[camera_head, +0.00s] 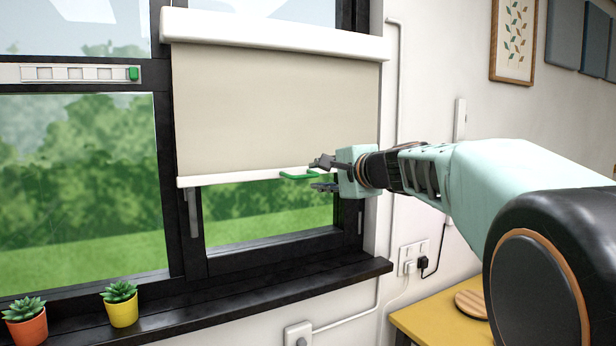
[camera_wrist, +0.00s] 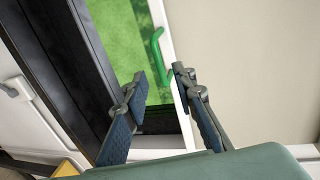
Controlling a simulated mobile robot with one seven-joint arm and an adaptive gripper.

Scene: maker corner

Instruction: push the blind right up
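The beige roller blind (camera_head: 275,105) hangs partly down over the right window, below its white top casing (camera_head: 270,32). A white bottom bar (camera_head: 228,179) with a green handle (camera_head: 299,175) runs along its lower edge. My gripper (camera_head: 318,174) is at the right end of the bar, just right of the handle, one finger above bar height and one below. In the wrist view my gripper (camera_wrist: 158,85) is open with nothing clearly between the tips. The green handle (camera_wrist: 159,57) shows just beyond the fingertips, and the blind (camera_wrist: 255,70) fills the right side. Contact cannot be told.
Two potted succulents, one in a yellow pot (camera_head: 122,312) and one in an orange pot (camera_head: 27,330), stand on the dark sill (camera_head: 230,297). A window handle (camera_head: 193,212) is left below the bar. A yellow table (camera_head: 440,325) stands at lower right.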

